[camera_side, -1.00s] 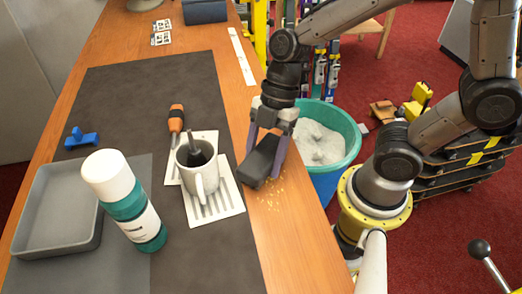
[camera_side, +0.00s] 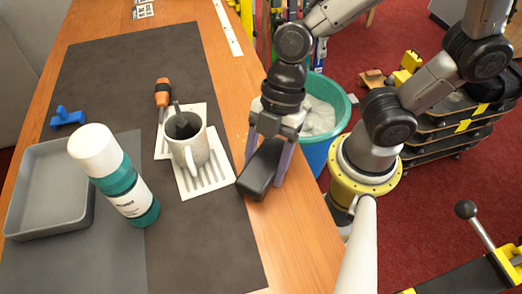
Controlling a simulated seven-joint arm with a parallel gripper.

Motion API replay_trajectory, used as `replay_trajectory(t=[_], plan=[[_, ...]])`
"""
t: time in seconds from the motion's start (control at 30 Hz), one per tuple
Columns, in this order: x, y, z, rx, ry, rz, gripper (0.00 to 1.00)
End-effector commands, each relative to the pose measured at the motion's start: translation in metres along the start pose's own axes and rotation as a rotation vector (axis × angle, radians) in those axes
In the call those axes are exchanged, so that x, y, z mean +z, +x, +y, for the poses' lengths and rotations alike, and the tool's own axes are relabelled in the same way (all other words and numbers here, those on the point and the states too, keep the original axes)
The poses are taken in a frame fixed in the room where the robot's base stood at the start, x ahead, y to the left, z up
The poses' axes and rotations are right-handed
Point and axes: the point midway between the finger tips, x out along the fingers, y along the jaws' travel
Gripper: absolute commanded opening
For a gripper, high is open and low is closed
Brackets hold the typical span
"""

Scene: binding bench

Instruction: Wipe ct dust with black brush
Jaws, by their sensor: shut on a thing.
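The black brush (camera_side: 261,171) is a dark block held between the fingers of my gripper (camera_side: 268,152). My gripper is shut on it, pointing down over the wooden strip of the bench, right of the dark mat's edge. The brush is low at the bench top; I cannot tell whether it touches. The dust, a patch of small yellowish specks in the earlier frame, does not show clearly now; the brush covers about that spot.
Left of my gripper, a white mug (camera_side: 189,147) holding a dark tool stands on striped cards (camera_side: 209,184). A teal bottle with a white cap (camera_side: 118,177), grey tray (camera_side: 22,226), orange-handled tool (camera_side: 162,94) and blue piece (camera_side: 67,117) are farther left. A teal-rimmed bin (camera_side: 343,106) stands beyond the bench edge.

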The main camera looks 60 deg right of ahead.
Motion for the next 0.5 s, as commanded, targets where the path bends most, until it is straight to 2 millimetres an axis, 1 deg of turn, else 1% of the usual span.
replay_trajectory(t=[0.03, 0.2, 0.27, 0.3, 0.33, 0.5], plan=[[-0.003, 0.003, -0.005, -0.006, -0.003, -0.002, 0.20], [-0.012, 0.007, -0.016, -0.006, -0.004, -0.001, 0.20], [-0.013, 0.002, -0.014, -0.003, 0.001, 0.000, 0.20], [-0.019, -0.010, -0.013, 0.003, -0.001, 0.003, 0.20], [-0.020, -0.015, -0.013, 0.002, 0.000, 0.001, 0.20], [-0.025, -0.028, -0.013, 0.001, 0.001, 0.000, 0.20]])
